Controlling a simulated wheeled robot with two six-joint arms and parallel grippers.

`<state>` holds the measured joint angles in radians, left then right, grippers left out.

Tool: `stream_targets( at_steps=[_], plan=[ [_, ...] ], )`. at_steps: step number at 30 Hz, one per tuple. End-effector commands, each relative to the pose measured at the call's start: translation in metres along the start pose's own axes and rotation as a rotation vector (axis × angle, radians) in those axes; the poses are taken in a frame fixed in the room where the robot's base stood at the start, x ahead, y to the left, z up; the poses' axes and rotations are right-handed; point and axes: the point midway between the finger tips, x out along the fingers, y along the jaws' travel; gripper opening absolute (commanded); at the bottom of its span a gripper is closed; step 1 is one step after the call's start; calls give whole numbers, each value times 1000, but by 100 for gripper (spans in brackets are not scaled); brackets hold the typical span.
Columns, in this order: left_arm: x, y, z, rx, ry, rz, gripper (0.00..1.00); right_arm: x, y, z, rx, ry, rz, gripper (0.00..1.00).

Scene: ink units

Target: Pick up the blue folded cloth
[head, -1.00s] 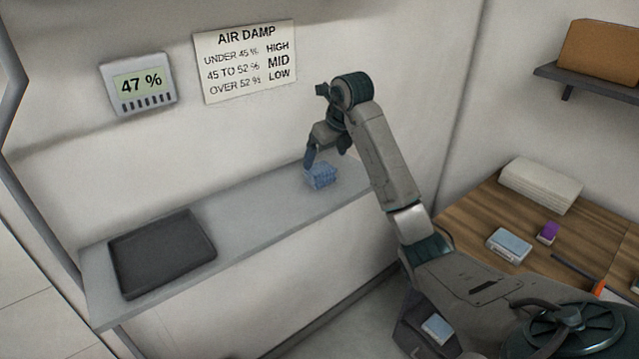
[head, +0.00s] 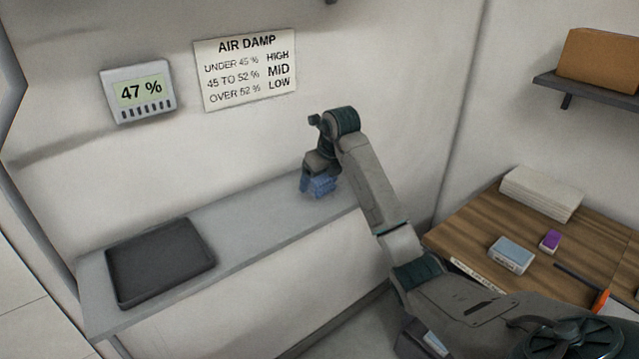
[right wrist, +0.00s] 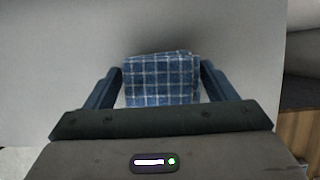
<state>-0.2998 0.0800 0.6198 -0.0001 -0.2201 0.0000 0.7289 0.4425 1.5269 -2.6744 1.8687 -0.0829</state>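The blue folded cloth (head: 322,185) lies on the grey shelf (head: 262,215), towards its right end. In the right wrist view the cloth (right wrist: 160,80) shows a white check pattern and sits between the two fingers. My right gripper (head: 318,190) is lowered over the cloth from above. In the wrist view its blue fingers (right wrist: 160,88) are spread, one on each side of the cloth, with a small gap at each side. The gripper partly hides the cloth in the head view. My left gripper is not in view.
A dark tray (head: 160,262) lies on the left part of the shelf. A meter (head: 138,90) reading 47 % and an AIR DAMP sign (head: 246,68) are on the wall behind. On the right, a wooden table (head: 472,238) holds a pale stack (head: 541,193), a light-blue box (head: 510,254) and a purple block (head: 550,241).

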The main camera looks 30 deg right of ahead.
Motion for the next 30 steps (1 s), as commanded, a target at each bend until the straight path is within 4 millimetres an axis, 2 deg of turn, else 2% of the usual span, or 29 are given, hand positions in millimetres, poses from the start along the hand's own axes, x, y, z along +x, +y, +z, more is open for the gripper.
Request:
stream_targets(
  at_steps=[1,5,6,19,27,30],
  plan=[
    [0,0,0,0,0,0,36,0,0,0,0,0,0,68],
    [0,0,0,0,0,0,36,0,0,0,0,0,0,42],
    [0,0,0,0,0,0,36,0,0,0,0,0,0,41],
    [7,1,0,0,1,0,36,-6,0,3,0,-2,0,41],
    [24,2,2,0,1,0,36,-33,1,14,-1,-5,0,41],
    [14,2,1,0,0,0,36,-42,14,1,-3,-1,0,41]
  ],
)
